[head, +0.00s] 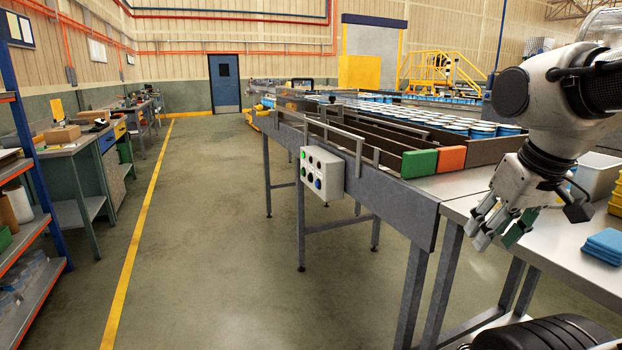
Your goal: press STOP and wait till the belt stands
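A pale control box (322,173) is mounted on the near side of the conveyor frame. Its face carries several small round buttons, among them a green one (303,155) and a blue one (317,184). The labels are too small to read, and I cannot tell which is STOP. The conveyor belt (400,118) carries rows of blue-and-white cans; one picture does not show whether it runs. My gripper (497,240) points down by the steel table's front edge, right of the box and well apart from it. Its fingers look spread, with nothing clearly between them.
A green block (419,163) and an orange block (451,159) stand at the conveyor's near end. Blue cloths (604,245) lie on the steel table (560,240). A shelf (30,240) and a workbench (85,145) stand at the left. The floor between them and the conveyor is clear.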

